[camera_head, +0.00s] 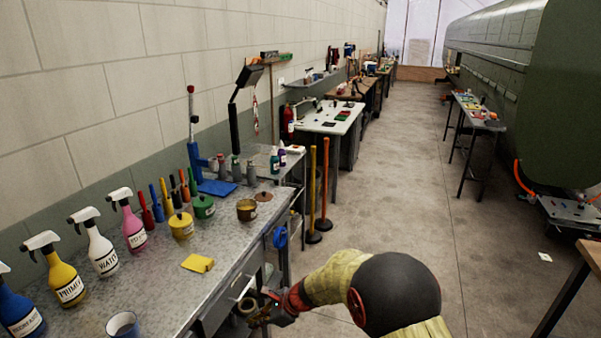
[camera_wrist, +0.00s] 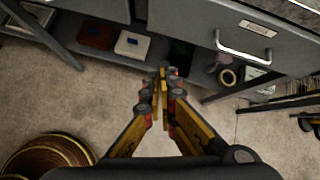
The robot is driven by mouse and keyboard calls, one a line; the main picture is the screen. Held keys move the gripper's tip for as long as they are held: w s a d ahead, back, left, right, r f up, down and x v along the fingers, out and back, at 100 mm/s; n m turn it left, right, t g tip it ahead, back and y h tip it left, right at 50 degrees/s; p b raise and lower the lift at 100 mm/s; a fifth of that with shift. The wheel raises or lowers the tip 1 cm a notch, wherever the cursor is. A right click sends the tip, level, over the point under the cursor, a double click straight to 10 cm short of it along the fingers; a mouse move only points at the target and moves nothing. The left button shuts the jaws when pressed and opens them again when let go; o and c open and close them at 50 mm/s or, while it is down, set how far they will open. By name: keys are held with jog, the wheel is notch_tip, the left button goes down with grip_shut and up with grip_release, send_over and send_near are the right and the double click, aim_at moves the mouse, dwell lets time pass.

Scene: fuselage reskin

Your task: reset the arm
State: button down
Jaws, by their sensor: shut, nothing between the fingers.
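My gripper (camera_head: 262,308) is at the front of the metal workbench, low beside its drawers, at the end of my yellowish arm (camera_head: 335,278). In the wrist view my gripper (camera_wrist: 163,76) points toward the space under the bench, with its yellow-and-black fingers together at the tips. Nothing is held between them. A grey drawer front with a silver handle (camera_wrist: 243,45) is just beyond and to the right of the fingers. I cannot tell from these views whether any finger touches the bench.
The metal workbench (camera_head: 160,265) carries spray bottles, cans, screwdrivers and a yellow sponge (camera_head: 197,263). A lower shelf (camera_wrist: 60,50) holds boxes and a tape roll (camera_wrist: 227,76). Two long-handled tools (camera_head: 319,190) stand beside the bench. The aisle floor (camera_head: 410,180) is open; a wooden table (camera_head: 590,255) is at right.

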jog(key=s+d+r+n+g+h, duration=0.1)
jog(key=s+d+r+n, duration=0.2)
jog(key=s+d+n, duration=0.3)
jog(key=s+d+r+n+g+h, duration=0.25)
jog(key=s+n, duration=0.25)
jog(key=s, duration=0.3)
jog(key=s+d+r+n+t+h, duration=0.2)
jog(key=s+d+r+n+t, duration=0.1)
jog(key=s+d+r, duration=0.6)
jog(key=s+d+r+n+t+h, duration=0.2)
jog(key=s+d+r+n+t, duration=0.2)
jog(key=s+d+r, duration=0.4)
jog(key=d+r, duration=0.6)
jog(key=d, duration=0.2)
jog(key=shift+s+h, duration=0.35)
jog(key=shift+s, duration=0.05)
